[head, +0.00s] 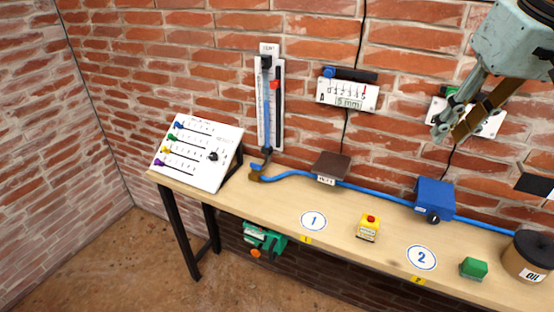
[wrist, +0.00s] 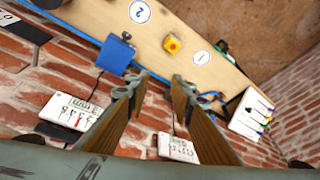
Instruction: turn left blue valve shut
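My gripper (head: 449,134) hangs at the upper right in front of the brick wall, above the bench. In the wrist view my gripper (wrist: 159,78) has its two fingers apart with nothing between them. A blue hose (head: 290,173) runs along the bench from a small brass-coloured fitting (head: 255,177) below the tall gauge at the left; I cannot tell whether that fitting is a valve. A blue box (head: 434,195) with a black knob stands on the hose at the right. My gripper touches none of these.
The wooden bench (head: 285,203) holds a brown block (head: 331,167), a yellow box with a red button (head: 368,228), a green block (head: 473,268) and an oil pot (head: 530,257). A sloped slider panel (head: 198,153) stands at the left. My arm partly hides another display (head: 490,124).

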